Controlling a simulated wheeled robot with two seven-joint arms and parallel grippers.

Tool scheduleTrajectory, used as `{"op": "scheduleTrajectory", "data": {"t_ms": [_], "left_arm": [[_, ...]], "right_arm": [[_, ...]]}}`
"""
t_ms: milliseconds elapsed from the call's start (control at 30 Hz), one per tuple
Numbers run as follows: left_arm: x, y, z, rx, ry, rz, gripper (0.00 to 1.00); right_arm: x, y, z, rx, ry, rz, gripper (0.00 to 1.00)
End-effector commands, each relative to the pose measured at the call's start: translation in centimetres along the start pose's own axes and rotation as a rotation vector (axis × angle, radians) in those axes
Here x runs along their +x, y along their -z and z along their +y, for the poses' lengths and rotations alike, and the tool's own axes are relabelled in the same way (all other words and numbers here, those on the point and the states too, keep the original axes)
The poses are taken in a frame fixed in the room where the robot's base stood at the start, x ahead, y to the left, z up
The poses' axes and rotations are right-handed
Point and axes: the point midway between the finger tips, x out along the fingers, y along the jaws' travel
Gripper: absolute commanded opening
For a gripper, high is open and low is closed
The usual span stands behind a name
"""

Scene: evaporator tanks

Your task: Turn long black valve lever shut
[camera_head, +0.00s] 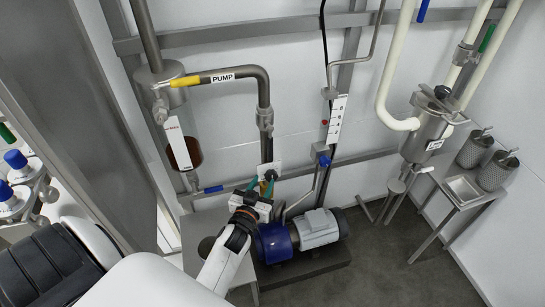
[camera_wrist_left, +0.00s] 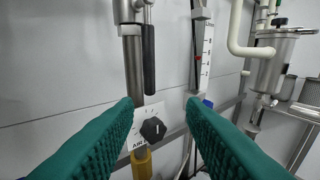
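The long black valve lever (camera_wrist_left: 149,60) hangs straight down beside a steel pipe in the left wrist view, below a metal valve body (camera_wrist_left: 130,10). In the head view the lever shows small and dark (camera_head: 269,150) under the valve fitting on the pump pipe. My left gripper (camera_wrist_left: 160,102) has two teal ribbed fingers spread apart with nothing between them. Its fingertips are below the lever's lower end in the wrist picture and do not visibly touch it. In the head view the left gripper (camera_head: 262,186) is near the pipe, above the blue pump. My right gripper is not in view.
A black hexagonal knob (camera_wrist_left: 153,129) on a white plate is seen between the fingers. The blue and silver pump (camera_head: 300,236) stands below. A level gauge (camera_head: 336,118), a steel canister (camera_head: 428,125) and a side table (camera_head: 463,187) are to the right.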

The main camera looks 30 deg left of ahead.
Motion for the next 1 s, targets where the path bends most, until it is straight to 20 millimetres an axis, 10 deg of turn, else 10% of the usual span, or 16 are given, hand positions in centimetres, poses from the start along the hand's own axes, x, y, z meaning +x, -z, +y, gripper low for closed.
{"op": "scheduleTrajectory", "data": {"t_ms": [200,700,1000], "left_arm": [[0.9,-3.5,1.2,-0.002,-0.023,-0.092,0.37],[10.0,-4.2,1.4,-0.004,-0.023,-0.088,0.37],[12.1,-4.3,1.4,-0.002,-0.022,-0.085,0.37]], "right_arm": [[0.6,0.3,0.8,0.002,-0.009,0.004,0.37],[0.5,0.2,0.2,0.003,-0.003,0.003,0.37],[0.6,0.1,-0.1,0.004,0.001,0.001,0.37]]}}
